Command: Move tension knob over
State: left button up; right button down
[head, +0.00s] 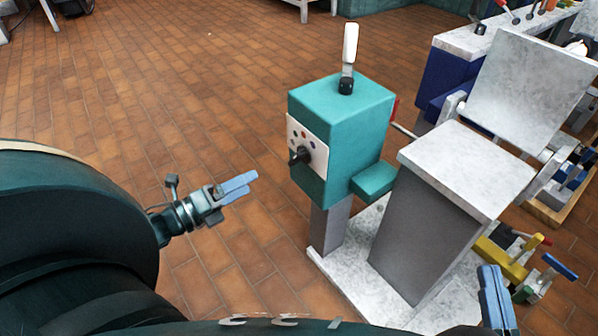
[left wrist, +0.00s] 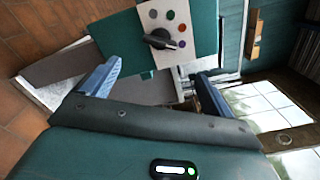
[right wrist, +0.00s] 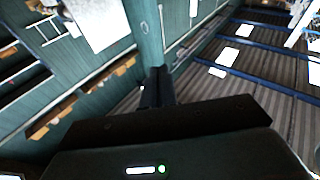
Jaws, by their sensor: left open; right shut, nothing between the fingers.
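The tension knob (head: 300,155) is a black pointer knob on a white dial plate (head: 316,150) with coloured dots, on the side of a teal box (head: 350,130). In the left wrist view the knob (left wrist: 160,39) is ahead of the fingers, upper middle. My left gripper (head: 242,186) is open and empty, left of the dial and apart from it. It also shows in the left wrist view (left wrist: 152,85). My right gripper (head: 496,300) is at the lower right of the head view, and in the right wrist view its fingers (right wrist: 157,85) are shut on nothing.
A white-handled lever (head: 349,50) stands on top of the teal box. A grey pedestal with a pale slab top (head: 465,170) stands close on its right. Yellow and blue-handled clamps (head: 510,255) lie at the lower right. The brick floor (head: 190,90) on the left is clear.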

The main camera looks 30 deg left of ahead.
pick_arm(q)
jog(key=b, duration=0.2)
send_near(292, 161)
jog(key=w, duration=0.2)
jog(key=b+x, duration=0.1)
jog(key=x, duration=0.2)
jog(key=b+x, duration=0.1)
jog(key=x, duration=0.2)
jog(key=shift+w+d, duration=0.1)
jog(key=shift+d, duration=0.35)
jog(key=shift+w+d, duration=0.25)
jog(key=shift+w, duration=0.3)
pick_arm(e)
jog(key=shift+w+r+n+t+y, duration=0.35)
jog(key=shift+r+n+y, duration=0.3)
jog(key=shift+r+y, duration=0.25)
jog(key=shift+w+r+n+t+y, duration=0.2)
jog(key=shift+r+n+t+y, duration=0.25)
jog(key=shift+r+n+y, duration=0.4)
jog(key=shift+r, duration=0.15)
pick_arm(q)
jog(key=c, duration=1)
